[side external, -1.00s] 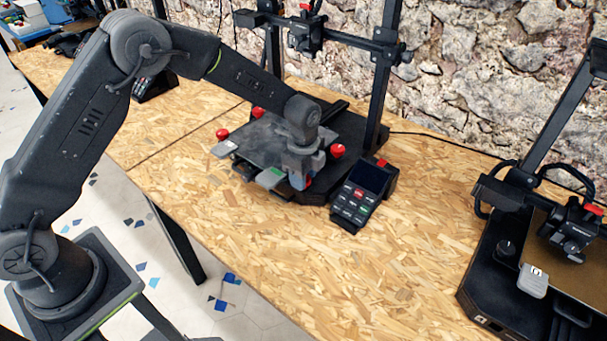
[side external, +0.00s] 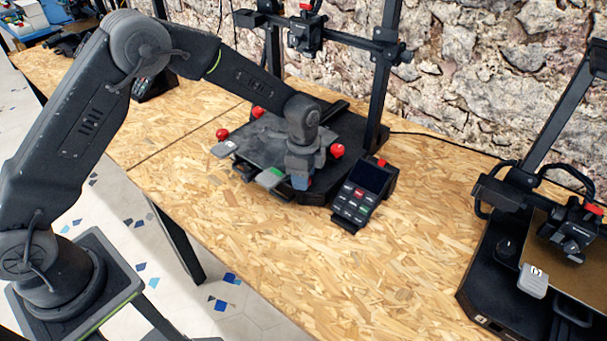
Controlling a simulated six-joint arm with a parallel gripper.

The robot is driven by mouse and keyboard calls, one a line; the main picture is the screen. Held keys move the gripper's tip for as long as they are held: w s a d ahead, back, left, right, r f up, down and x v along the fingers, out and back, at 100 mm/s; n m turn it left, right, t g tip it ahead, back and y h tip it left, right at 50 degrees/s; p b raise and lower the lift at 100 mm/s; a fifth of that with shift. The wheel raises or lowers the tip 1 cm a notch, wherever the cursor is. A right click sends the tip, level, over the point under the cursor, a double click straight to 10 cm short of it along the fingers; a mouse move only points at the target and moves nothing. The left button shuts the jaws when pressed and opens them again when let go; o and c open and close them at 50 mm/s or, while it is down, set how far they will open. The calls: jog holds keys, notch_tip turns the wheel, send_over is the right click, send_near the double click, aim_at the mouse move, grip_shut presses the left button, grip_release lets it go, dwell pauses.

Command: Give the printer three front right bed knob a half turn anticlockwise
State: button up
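The printer in the middle has a dark bed (side external: 262,140) with red knobs at its corners. One red knob (side external: 222,134) is at the left, one (side external: 257,112) at the back, and one (side external: 337,150) at the right. The gripper covers the spot where that corner's knob would be. The fingers are small and dark here, so I cannot see whether they are closed on it. No printer number is readable.
A control box with a screen and keys (side external: 362,192) stands close to the right of my gripper. Another printer (side external: 530,260) is at the right edge. The printer's upright frame (side external: 380,80) rises behind the bed. Bare chipboard table (side external: 330,265) lies in front.

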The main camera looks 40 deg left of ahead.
jog(key=o, duration=0.4)
jog(key=shift+o, duration=0.2)
jog(key=m, duration=0.6)
notch_tip(320, 180, up, 14)
jog(key=s+a+r+n+t, duration=0.1)
jog(key=s+a+r+n, duration=0.1)
jog(key=s+r+n, duration=0.4)
jog(key=s+a+r+n+t, duration=0.2)
jog(key=s+r+n, duration=0.4)
jog(key=s, duration=0.5)
jog(key=shift+s+a+r+t, duration=0.25)
jog(key=shift+s+a+t, duration=0.05)
jog(key=shift+a, duration=0.55)
